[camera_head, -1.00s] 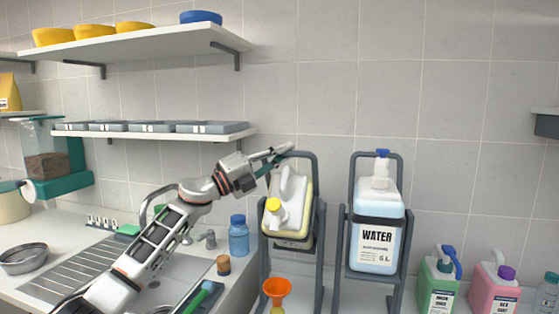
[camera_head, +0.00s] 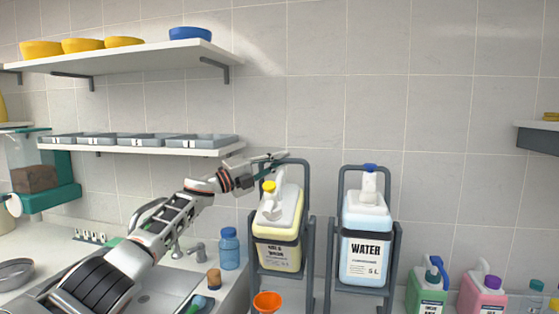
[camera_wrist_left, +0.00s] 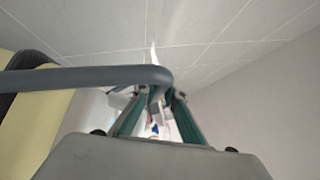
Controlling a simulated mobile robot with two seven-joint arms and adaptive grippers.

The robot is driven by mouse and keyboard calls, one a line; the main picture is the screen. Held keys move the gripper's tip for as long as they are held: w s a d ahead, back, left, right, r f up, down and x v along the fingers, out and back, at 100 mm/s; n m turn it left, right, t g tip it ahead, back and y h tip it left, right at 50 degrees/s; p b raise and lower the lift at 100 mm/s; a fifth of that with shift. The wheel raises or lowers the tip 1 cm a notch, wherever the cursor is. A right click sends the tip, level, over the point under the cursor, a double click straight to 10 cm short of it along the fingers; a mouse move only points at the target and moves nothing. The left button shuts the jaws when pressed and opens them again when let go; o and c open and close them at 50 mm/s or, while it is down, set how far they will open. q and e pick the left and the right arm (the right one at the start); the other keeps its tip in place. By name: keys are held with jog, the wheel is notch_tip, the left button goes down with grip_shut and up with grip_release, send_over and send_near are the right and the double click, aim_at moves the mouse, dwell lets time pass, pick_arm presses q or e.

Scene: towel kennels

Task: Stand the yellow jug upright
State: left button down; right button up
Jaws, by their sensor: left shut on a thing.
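The yellow jug (camera_head: 278,248) sits in a grey tilting cradle (camera_head: 307,195) in the head view. Its yellow cap (camera_head: 269,186) is at the top and its label faces me. The jug stands close to upright, with a slight lean. My left gripper (camera_head: 272,160) is at the top of the cradle, shut on its grey bar, above the jug. In the left wrist view the grey bar (camera_wrist_left: 90,77) runs to the green fingers (camera_wrist_left: 160,100), and the jug's pale yellow side (camera_wrist_left: 35,115) shows at left. My right gripper is not in view.
A water jug (camera_head: 367,240) stands upright in a similar cradle to the right. An orange funnel (camera_head: 267,302) is below the yellow jug. A blue bottle (camera_head: 230,248) stands left of the cradle. A shelf with grey trays (camera_head: 147,141) is at upper left.

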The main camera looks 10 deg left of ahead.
pick_arm(q)
jog(key=shift+w+f, duration=0.1)
jog(key=shift+f, duration=0.1)
jog(key=c, duration=2.3)
grip_release()
jog(key=shift+c, duration=0.2)
jog(key=shift+s+a, duration=0.35)
jog(key=shift+a, duration=0.15)
jog(key=v, duration=1.1)
jog(key=shift+w+f, duration=0.1)
